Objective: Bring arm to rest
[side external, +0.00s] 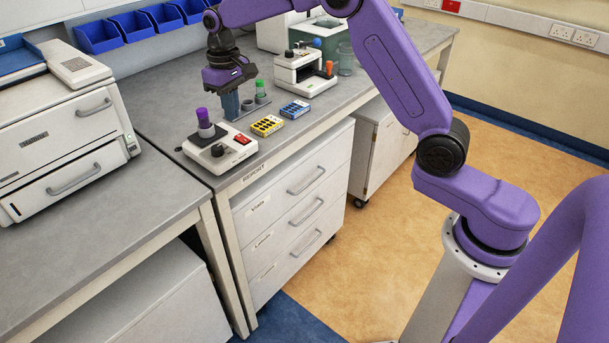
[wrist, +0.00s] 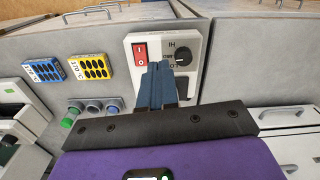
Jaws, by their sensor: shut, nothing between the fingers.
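My gripper (side external: 231,112) hangs fingers-down over the grey bench, and its two blue-grey fingers are closed together with nothing between them. In the wrist view the closed fingers (wrist: 160,84) show in front of a white device with a red switch and a dark knob (wrist: 184,55). In the side view this device (side external: 222,153) sits left of the fingers and carries a purple-capped vial (side external: 203,118). The fingers are beside a small grey rack (side external: 247,113) holding a green-capped vial (side external: 260,86). I cannot tell the exact height of the fingertips.
Blue bins (side external: 133,26) line the wall, and a large beige instrument (side external: 60,125) stands at left.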

